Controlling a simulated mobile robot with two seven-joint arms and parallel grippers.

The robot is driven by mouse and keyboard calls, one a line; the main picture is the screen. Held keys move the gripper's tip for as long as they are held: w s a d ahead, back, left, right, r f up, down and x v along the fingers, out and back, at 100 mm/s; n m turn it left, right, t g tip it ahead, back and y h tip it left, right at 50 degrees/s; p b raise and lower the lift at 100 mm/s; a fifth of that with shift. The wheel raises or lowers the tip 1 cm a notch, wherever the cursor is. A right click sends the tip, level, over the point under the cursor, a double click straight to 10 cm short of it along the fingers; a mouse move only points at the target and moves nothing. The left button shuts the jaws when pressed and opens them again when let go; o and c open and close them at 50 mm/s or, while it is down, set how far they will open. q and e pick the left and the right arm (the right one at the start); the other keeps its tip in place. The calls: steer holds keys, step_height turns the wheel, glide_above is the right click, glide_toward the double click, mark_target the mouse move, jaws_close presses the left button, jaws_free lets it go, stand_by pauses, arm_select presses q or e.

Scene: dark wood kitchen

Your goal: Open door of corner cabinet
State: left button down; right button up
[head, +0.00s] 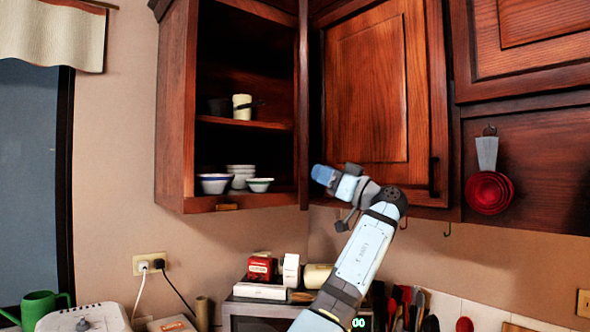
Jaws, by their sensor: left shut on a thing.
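The corner cabinet (176,110) hangs at the upper middle and its left part stands open, with shelves showing. A narrow upright wood edge (303,100) borders the opening on the right. Right of it is a panelled door (372,95), flat in its frame, with a dark handle (433,178) low on its right side. My left gripper (322,174) points left in front of the door's lower left, close to the upright edge. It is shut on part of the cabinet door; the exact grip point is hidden. My right gripper is not in view.
Bowls (215,184) stand on the bottom shelf and a cream mug (242,107) on the shelf above. Red measuring cups (489,192) hang at the right. Below are a small oven (255,307) with boxes on top and several utensils (405,300).

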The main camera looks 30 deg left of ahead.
arm_select(q)
steer(key=w+d+p, duration=0.1)
steer(key=d, duration=0.1)
steer(key=w+d+p, duration=0.1)
steer(key=w+d, duration=0.1)
steer(key=shift+w+d, duration=0.3)
steer(key=c, duration=1.2)
jaws_free()
steer(key=shift+a, duration=0.1)
